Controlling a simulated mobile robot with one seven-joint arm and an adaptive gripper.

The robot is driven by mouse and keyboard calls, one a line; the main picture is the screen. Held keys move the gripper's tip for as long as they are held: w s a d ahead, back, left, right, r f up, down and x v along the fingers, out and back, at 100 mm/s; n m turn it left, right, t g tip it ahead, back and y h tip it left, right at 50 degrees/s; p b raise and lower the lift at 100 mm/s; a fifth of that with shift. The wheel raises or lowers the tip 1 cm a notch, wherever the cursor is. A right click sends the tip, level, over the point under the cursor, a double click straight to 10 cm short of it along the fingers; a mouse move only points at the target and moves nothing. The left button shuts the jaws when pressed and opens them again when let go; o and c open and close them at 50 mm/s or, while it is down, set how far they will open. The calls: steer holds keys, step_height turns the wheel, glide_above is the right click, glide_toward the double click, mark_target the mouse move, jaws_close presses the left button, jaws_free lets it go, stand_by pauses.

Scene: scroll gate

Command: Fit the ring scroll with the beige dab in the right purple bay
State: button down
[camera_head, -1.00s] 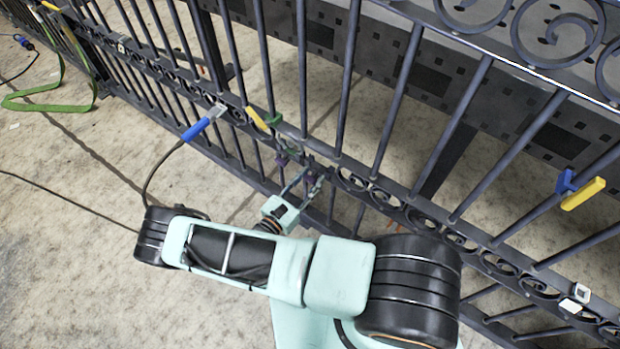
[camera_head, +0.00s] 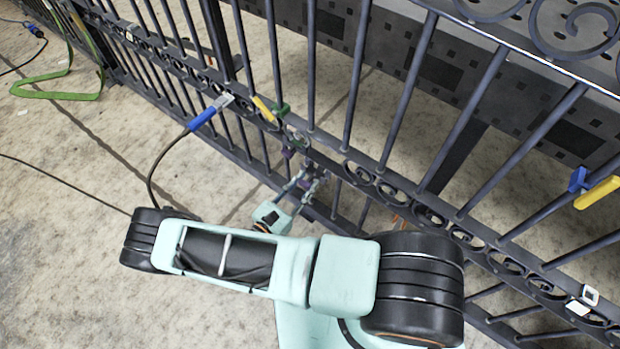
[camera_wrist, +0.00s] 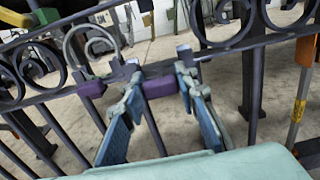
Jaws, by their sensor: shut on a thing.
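A pale grey arched piece (camera_wrist: 93,38), which looks like the ring scroll, stands at the gate rail in the upper left of the wrist view. I cannot make out a beige dab on it. A left purple block (camera_wrist: 90,88) and a right purple block (camera_wrist: 160,87) sit on the rail; the purple also shows small in the head view (camera_head: 288,152). My gripper (camera_wrist: 160,68), with blue-grey fingers, is at the rail around the right purple block. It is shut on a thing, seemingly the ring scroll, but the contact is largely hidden. In the head view my gripper (camera_head: 309,178) reaches the gate.
The dark gate (camera_head: 410,200) has upright bars and a scroll rail. A blue-handled tool (camera_head: 202,119), a yellow handle (camera_head: 263,108) and a green clamp (camera_head: 280,112) sit close left of my gripper. A yellow-and-blue clamp (camera_head: 596,193) is far right.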

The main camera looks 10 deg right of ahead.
steer(key=c, duration=1.5)
jaws_free()
steer(key=v, duration=1.2)
